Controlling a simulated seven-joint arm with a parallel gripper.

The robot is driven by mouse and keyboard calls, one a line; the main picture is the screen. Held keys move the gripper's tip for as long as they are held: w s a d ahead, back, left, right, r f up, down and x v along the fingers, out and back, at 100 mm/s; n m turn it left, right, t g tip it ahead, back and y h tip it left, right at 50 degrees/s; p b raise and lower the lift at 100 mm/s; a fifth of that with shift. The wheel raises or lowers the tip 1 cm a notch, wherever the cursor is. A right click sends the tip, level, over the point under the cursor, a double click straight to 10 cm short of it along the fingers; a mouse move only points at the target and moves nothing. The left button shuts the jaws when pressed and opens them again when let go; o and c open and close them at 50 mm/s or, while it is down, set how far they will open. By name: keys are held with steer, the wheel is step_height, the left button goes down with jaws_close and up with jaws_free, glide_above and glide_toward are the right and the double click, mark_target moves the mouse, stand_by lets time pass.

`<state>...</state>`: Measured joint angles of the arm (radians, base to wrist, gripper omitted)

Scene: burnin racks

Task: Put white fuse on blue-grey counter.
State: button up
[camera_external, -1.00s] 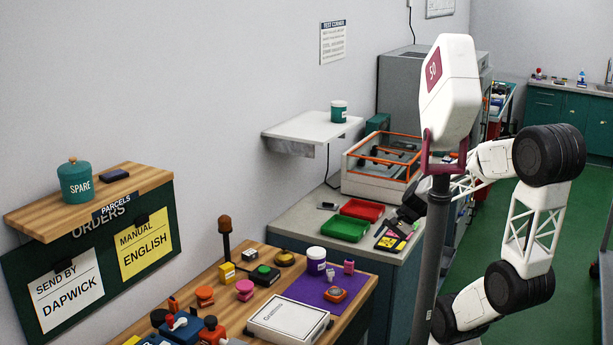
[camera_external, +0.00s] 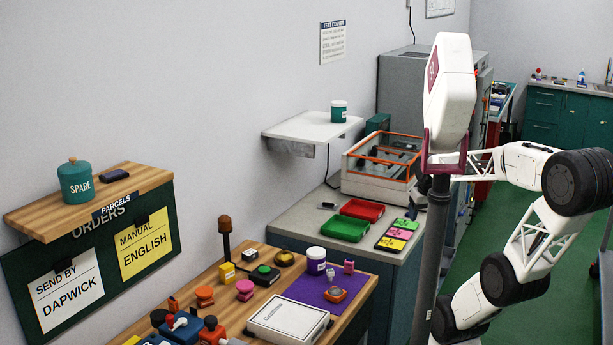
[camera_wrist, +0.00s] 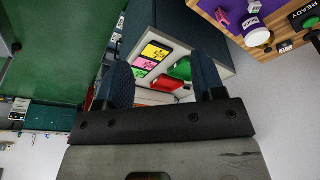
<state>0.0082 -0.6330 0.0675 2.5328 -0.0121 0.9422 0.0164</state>
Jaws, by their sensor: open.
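I cannot make out a white fuse for certain in either view. The blue-grey counter (camera_external: 293,218) stands mid-picture in the external view, with a pale grey top and blue-grey sides. It also shows in the wrist view (camera_wrist: 139,22), beyond my fingers. My gripper (camera_wrist: 162,62) is open in the wrist view, with nothing visible between its two dark blue fingers. In the external view the gripper is out of sight.
On the counter are a green tray (camera_external: 345,228), a red tray (camera_external: 362,210), a yellow, pink and green card (camera_external: 398,236), and an orange-framed clear box (camera_external: 383,165). The wooden bench (camera_external: 225,290) in front is crowded, with a purple mat (camera_external: 305,291). A shelf (camera_external: 308,128) juts out above the counter.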

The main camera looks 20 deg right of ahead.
steer(key=shift+c, duration=0.5)
steer(key=shift+w, duration=0.15)
glide_above(330, 270)
steer(key=shift+g, duration=0.4)
steer(key=f, duration=2.2)
steer(key=shift+s+d+f, duration=0.1)
steer(key=shift+s+f, duration=0.25)
steer(key=shift+f, duration=0.2)
